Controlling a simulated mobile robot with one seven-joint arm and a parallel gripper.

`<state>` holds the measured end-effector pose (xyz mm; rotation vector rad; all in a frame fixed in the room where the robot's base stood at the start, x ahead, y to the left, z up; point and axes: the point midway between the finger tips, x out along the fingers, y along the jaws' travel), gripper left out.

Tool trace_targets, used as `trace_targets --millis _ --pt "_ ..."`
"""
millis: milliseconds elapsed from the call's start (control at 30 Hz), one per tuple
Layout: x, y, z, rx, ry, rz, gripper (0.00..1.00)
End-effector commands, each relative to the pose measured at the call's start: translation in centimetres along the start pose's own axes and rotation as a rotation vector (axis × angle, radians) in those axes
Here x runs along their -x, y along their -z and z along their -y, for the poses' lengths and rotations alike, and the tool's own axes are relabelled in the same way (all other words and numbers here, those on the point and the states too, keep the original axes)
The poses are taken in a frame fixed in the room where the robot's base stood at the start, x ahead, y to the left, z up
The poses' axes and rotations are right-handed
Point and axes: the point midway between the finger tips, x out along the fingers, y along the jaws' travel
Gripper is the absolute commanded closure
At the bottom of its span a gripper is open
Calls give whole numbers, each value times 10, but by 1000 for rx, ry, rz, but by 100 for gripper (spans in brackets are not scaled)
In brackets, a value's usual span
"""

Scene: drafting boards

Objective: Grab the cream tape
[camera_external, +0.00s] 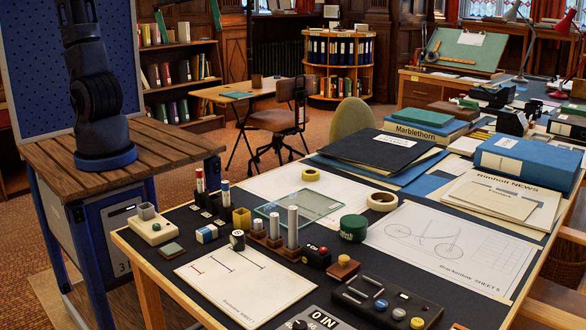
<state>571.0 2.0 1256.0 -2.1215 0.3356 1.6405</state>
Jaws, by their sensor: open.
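The cream tape (382,208) is a pale roll with an open middle. It lies flat on the drafting table, at the edge of a white drawing sheet and just behind a dark green round tin (353,228). A smaller yellow tape roll (311,175) lies further back and to the left. My arm rises from its base on the wooden stand at the left and leaves the top of the picture. My gripper is out of view, so nothing shows between it and the tape.
A glass plate (312,207) and upright metal cylinders stand left of the green tin. A black folder (380,150) lies behind the cream tape, with stacked books beyond. A bicycle drawing (440,240) lies flat at its right. A black control box (388,300) sits in front.

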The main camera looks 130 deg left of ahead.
Motion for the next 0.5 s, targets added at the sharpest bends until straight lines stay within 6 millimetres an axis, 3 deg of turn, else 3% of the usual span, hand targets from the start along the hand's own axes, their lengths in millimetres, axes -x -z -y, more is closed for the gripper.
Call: trace_targets --millis 200,500 --pt "-32 27 59 -141 -16 41 0" --pt "-89 50 140 -342 -51 83 0"
